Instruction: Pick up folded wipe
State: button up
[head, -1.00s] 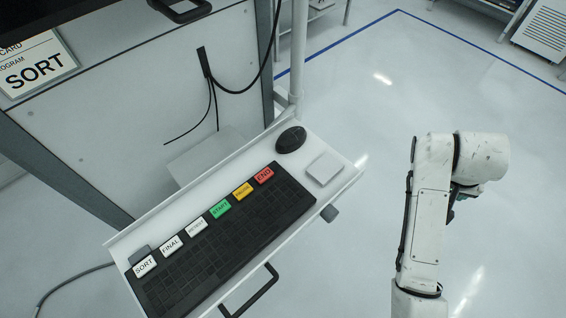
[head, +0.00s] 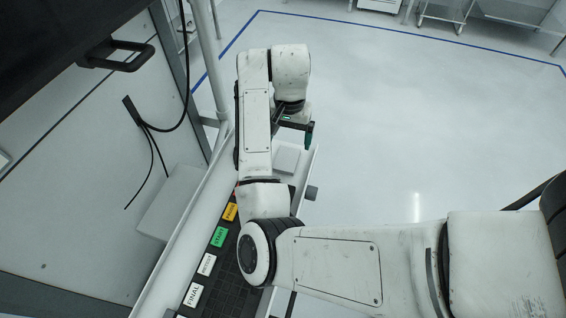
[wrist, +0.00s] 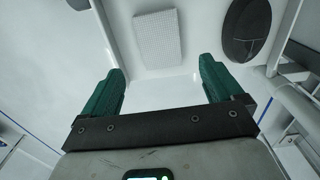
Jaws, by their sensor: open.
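The folded wipe (wrist: 158,38) is a pale, textured rectangle lying flat on the white tray (wrist: 190,82). In the wrist view it is beyond my fingertips, roughly centred between them and apart from them. In the head view the wipe (head: 287,158) shows partly beside my forearm, near the tray's far end. My gripper (wrist: 160,72) is open and empty, with its two green fingers spread.
The black mouse (wrist: 246,28) lies right of the wipe in the wrist view. The keyboard (head: 225,262) with labelled keys is partly covered by my arm. A grey upright post (head: 206,60) and hanging cables (head: 160,128) stand left of my arm. Open floor lies right of the tray.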

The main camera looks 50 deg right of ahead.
aim_at(288, 155)
jog(key=shift+w+d+f, duration=0.1)
jog(key=shift+f, duration=1.55)
jog(key=shift+w+d+f, duration=0.1)
jog(key=shift+f, duration=1.55)
jog(key=shift+c, duration=0.2)
jog(key=c, duration=1.1)
